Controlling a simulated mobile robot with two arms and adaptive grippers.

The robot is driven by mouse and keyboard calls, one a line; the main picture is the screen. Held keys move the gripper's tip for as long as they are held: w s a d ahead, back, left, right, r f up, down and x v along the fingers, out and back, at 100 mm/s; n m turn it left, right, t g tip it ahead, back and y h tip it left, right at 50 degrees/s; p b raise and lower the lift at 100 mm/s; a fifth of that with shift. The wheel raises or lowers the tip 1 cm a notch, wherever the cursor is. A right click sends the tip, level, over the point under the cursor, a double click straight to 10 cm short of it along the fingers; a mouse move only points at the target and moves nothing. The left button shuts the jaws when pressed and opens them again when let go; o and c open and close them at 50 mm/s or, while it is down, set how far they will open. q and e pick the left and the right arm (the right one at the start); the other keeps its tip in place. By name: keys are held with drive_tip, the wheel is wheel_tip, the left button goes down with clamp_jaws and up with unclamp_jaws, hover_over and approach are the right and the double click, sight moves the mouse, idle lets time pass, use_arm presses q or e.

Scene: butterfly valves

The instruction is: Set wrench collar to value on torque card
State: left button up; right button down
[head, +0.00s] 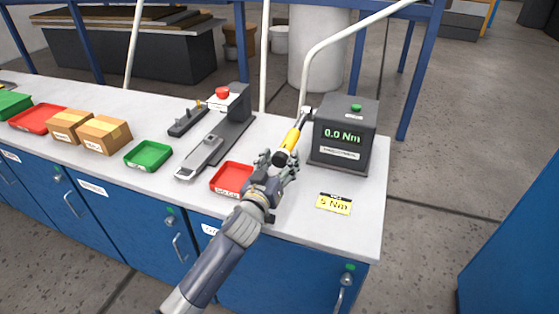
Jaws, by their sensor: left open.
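The torque wrench (293,136), with a yellow section and dark ends, stands out from the left side of the dark torque tester (343,140). The tester's green display reads 0.0 Nm. The yellow torque card (333,204) reads 5 Nm and lies on the bench in front of the tester. My left gripper (277,160) is open, its fingers spread around or just in front of the wrench's near end. I cannot tell whether they touch it. The collar's setting is too small to read. My right gripper is not in view.
A red tray (231,179) sits just left of my gripper. A grey fixture with a red knob (222,92), a green tray (148,155) and cardboard boxes (104,134) stand farther left. A pale pipe (350,35) rises behind the tester. The bench's front right corner is clear.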

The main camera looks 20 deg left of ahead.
use_arm(q)
drive_tip(key=shift+c, duration=0.5)
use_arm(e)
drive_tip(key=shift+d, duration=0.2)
use_arm(q)
drive_tip(key=c, duration=1)
drive_tip(key=shift+o, duration=0.2)
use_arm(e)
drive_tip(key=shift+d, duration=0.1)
use_arm(q)
drive_tip(key=shift+m, duration=0.3)
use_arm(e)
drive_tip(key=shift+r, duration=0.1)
